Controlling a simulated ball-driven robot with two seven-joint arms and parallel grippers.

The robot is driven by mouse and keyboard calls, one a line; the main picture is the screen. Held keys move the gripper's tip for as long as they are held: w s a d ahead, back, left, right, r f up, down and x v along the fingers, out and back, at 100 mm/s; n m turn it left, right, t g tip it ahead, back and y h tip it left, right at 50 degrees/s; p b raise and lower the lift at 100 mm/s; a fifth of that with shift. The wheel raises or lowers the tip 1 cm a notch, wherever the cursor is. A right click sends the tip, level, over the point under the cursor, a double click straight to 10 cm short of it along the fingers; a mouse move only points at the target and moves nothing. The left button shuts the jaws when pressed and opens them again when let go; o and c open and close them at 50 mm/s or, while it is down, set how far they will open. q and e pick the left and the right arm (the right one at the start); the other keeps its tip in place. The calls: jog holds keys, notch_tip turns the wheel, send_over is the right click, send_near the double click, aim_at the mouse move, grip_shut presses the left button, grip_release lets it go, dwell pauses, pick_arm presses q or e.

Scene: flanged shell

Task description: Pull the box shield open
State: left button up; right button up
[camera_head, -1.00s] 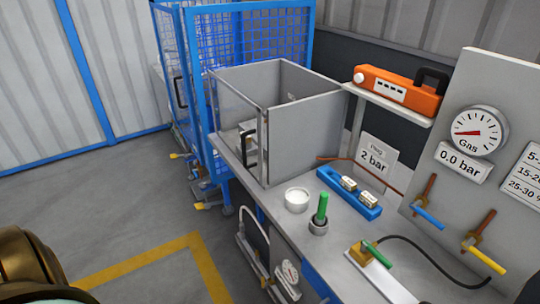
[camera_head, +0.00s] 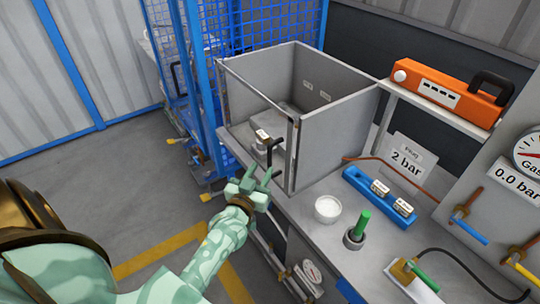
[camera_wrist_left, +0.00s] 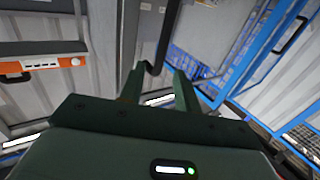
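The grey open-topped box (camera_head: 345,117) stands on the bench in the head view. Its front is a see-through shield in a thin grey frame (camera_head: 252,96), which looks closed. A black upright handle (camera_head: 271,152) sits near the shield's right edge. My left gripper (camera_head: 257,174) is open just below and in front of the handle, its fingers pointing up towards it. In the left wrist view, the dark handle (camera_wrist_left: 162,45) shows beyond and between the spread fingers of the left gripper (camera_wrist_left: 160,82); contact cannot be told. My right gripper is out of view.
A white cup (camera_head: 327,209), a green-handled tool in a holder (camera_head: 357,231) and a blue rack (camera_head: 372,192) stand right of the box. An orange case (camera_head: 446,95) lies on a shelf. Blue mesh fencing (camera_head: 262,35) stands behind and left.

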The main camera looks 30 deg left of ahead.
aim_at(269, 155)
pick_arm(q)
jog(key=w, duration=0.2)
jog(key=w+a, duration=0.1)
jog(key=w, duration=0.2)
jog(key=w+b, duration=0.1)
jog(key=w, duration=0.1)
jog(key=shift+w+a, duration=0.3)
jog(key=shift+w, duration=0.05)
grip_shut()
